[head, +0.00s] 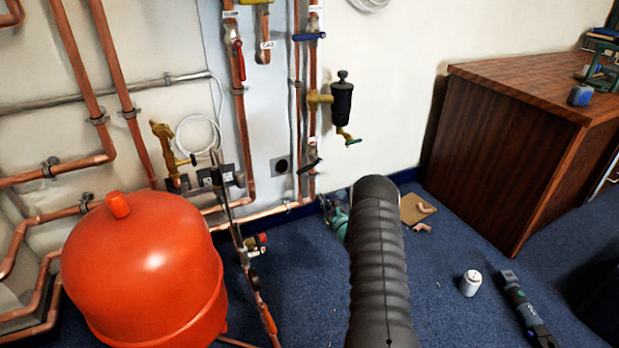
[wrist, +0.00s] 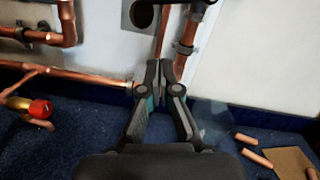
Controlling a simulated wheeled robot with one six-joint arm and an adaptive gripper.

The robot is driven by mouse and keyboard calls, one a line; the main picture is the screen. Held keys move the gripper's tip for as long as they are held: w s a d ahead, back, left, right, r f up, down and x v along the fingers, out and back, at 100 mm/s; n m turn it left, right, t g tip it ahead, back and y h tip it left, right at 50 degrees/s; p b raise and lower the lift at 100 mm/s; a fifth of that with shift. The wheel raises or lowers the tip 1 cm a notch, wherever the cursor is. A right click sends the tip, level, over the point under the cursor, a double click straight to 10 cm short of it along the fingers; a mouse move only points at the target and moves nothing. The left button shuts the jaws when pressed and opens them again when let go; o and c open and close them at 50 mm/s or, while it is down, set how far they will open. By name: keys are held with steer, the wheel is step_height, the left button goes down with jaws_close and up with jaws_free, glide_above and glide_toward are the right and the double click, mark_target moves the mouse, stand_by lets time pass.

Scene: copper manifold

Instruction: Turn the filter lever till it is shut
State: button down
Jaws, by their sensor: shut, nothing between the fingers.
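A black filter canister (head: 341,103) hangs beside a vertical copper pipe in the head view. A small green lever (head: 352,142) sits on the brass outlet under it. A black lever (head: 312,164) sits lower on the pipe; part of a dark shape, likely this lever (wrist: 203,2), shows at the top edge of the wrist view. I cannot tell from the small labels which one is the filter lever. My gripper (wrist: 165,70) is shut and empty, its tips in front of the lower pipe and wall. In the head view my gripper (head: 326,203) is low, mostly hidden behind my arm.
A red-handled lever (head: 239,60) and a blue lever (head: 308,36) are higher on the pipes. A large orange tank (head: 145,270) stands at left. A wooden desk (head: 500,160) stands at right. A white can (head: 470,283) and a torch-like tool (head: 526,307) are on the blue carpet.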

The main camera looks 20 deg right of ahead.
mark_target(310, 167)
steer(key=w+r, duration=0.3)
steer(key=w, duration=0.7)
steer(key=shift+w+a+r+h, duration=0.15)
steer(key=shift+a+r+h, duration=0.15)
steer(key=shift+a+r, duration=0.1)
steer(key=shift+d+m, duration=0.15)
steer(key=shift+m, duration=0.15)
